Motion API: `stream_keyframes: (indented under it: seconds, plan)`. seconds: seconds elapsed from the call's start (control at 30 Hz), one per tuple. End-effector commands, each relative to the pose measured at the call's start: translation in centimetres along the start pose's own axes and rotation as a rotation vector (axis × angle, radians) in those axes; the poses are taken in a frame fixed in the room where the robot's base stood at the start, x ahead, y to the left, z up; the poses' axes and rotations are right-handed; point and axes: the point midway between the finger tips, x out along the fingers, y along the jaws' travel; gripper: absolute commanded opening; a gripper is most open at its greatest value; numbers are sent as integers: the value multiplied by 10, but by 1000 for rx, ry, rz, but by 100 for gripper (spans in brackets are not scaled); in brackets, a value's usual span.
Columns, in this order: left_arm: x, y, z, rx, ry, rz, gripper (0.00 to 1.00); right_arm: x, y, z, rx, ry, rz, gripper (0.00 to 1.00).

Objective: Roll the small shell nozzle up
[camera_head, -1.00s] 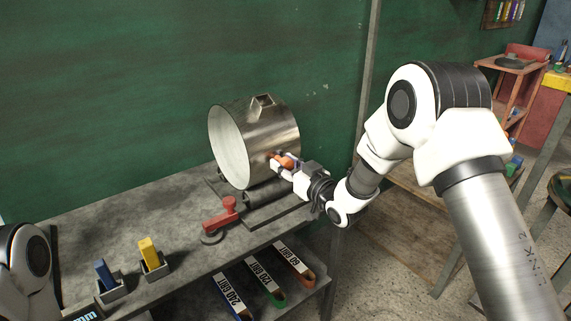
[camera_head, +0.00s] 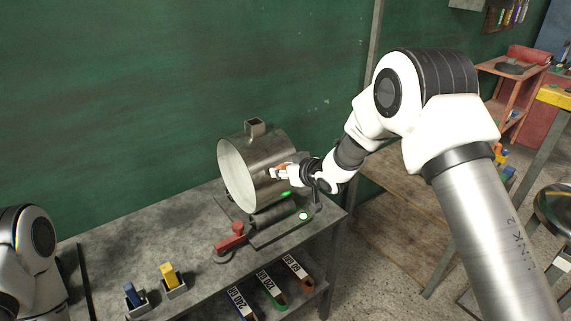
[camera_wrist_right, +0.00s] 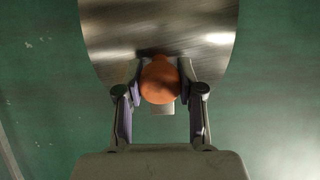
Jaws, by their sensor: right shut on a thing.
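A brushed metal shell (camera_head: 262,160), an open drum with a pale inside, lies on its side on dark rollers (camera_head: 272,214) on the bench. Its square nozzle (camera_head: 255,127) stands at the top of the shell and points up. My right gripper (camera_head: 277,173) is at the shell's right side, shut on an orange knob. In the right wrist view the round orange knob (camera_wrist_right: 160,80) sits between the two fingers (camera_wrist_right: 160,95), against the shell (camera_wrist_right: 160,28). My left arm shows at the left edge, but its gripper is out of view.
A red-handled part (camera_head: 231,238) stands in front of the rollers. Green lights (camera_head: 286,194) glow beside the rollers. Blue (camera_head: 131,294) and yellow (camera_head: 169,274) blocks sit in holders at the front left. Grit belts (camera_head: 270,286) hang below the bench. A green wall stands behind.

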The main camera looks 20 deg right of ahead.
Motion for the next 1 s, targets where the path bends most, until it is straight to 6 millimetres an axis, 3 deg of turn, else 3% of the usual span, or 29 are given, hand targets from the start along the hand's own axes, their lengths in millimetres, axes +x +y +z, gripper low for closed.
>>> stream_keyframes:
  seconds: [0.03, 0.43, 0.47, 0.5, 0.83, 1.0]
  plan:
    - [-5, 0, 0, 0, 0, 0, 40, -1, 0, -7, -1, 0, 0, 0]
    - [-5, 0, 0, 0, 0, 0, 40, 0, 1, -6, 0, -5, 1, 0]
    - [-5, 0, 0, 0, 0, 0, 40, 0, 1, -6, 0, -5, 1, 48]
    - [-5, 0, 0, 0, 0, 0, 40, 0, 1, -6, 0, -6, 1, 62]
    - [-5, 0, 0, 0, 0, 0, 40, -1, 0, -4, 0, -10, 0, 64]
    - [-5, 0, 0, 0, 0, 0, 40, -23, 1, -4, 2, -11, 1, 64]
